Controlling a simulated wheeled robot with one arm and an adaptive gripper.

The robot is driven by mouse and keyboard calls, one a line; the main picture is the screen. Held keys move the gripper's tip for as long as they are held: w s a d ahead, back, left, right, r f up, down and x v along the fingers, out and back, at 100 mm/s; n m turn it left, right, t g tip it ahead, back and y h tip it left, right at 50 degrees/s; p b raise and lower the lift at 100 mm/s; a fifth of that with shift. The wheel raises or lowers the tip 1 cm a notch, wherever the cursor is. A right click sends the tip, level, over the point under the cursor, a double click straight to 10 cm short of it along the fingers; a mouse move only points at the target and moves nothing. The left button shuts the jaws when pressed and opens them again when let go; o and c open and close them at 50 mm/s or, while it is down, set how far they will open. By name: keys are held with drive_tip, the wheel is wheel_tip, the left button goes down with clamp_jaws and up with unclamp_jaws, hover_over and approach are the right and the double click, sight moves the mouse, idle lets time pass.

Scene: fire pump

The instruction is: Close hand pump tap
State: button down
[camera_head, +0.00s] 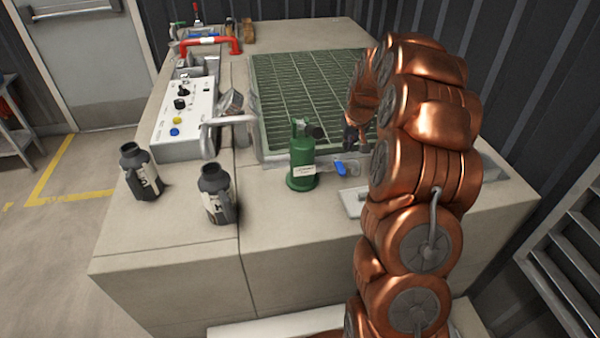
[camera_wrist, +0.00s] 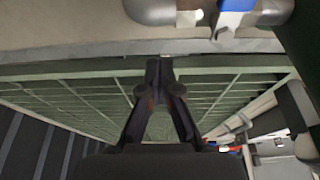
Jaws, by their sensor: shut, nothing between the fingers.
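The green hand pump (camera_head: 302,160) stands upright on the beige counter, just in front of the green grating. A tap with a blue handle (camera_head: 341,168) sits low to the right of the pump. The blue handle also shows at the top edge of the wrist view (camera_wrist: 236,5), partly cut off, on a grey metal pipe (camera_wrist: 150,10). My gripper (camera_head: 350,140) is above and slightly behind the tap, near the front edge of the grating. In the wrist view its dark fingertips (camera_wrist: 160,68) meet with nothing between them, apart from the blue handle.
Two dark bottles (camera_head: 140,172) (camera_head: 216,195) stand left on the counter. A white control box (camera_head: 186,118) and a bent grey pipe (camera_head: 230,120) are left of the grating (camera_head: 300,85). A red pipe (camera_head: 210,42) is at the back.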

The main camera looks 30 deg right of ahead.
drive_tip(key=shift+w+d, duration=0.15)
drive_tip(key=shift+w, duration=0.6)
drive_tip(key=shift+w+r+b, duration=0.2)
drive_tip(key=shift+r+b, duration=0.05)
drive_tip(key=shift+b, duration=0.1)
drive_tip(key=a+b+v, duration=0.1)
drive_tip(key=v, duration=0.9)
drive_tip(key=a+r+n+p, duration=0.2)
drive_tip(key=a+r, duration=0.1)
drive_tip(key=a, duration=0.2)
drive_tip(key=s+a+r+n+p, duration=0.1)
drive_tip(key=a+r+n+p, duration=0.1)
drive_tip(key=a, duration=0.3)
drive_tip(key=s+a+r+n+t+p, duration=0.1)
drive_tip(key=a+r+n+p, duration=0.2)
drive_tip(key=a+r+n, duration=0.1)
drive_tip(key=shift+a+r, duration=0.3)
drive_tip(key=shift+a, duration=0.2)
drive_tip(key=s+a+f+g, duration=0.1)
drive_tip(key=s+a, duration=0.4)
drive_tip(key=s, duration=0.4)
drive_tip(key=s+a+f+g, duration=0.1)
drive_tip(key=s+a, duration=0.3)
drive_tip(key=s, duration=0.6)
drive_tip(key=shift+s+a+f, duration=0.2)
drive_tip(key=shift+a+f, duration=0.2)
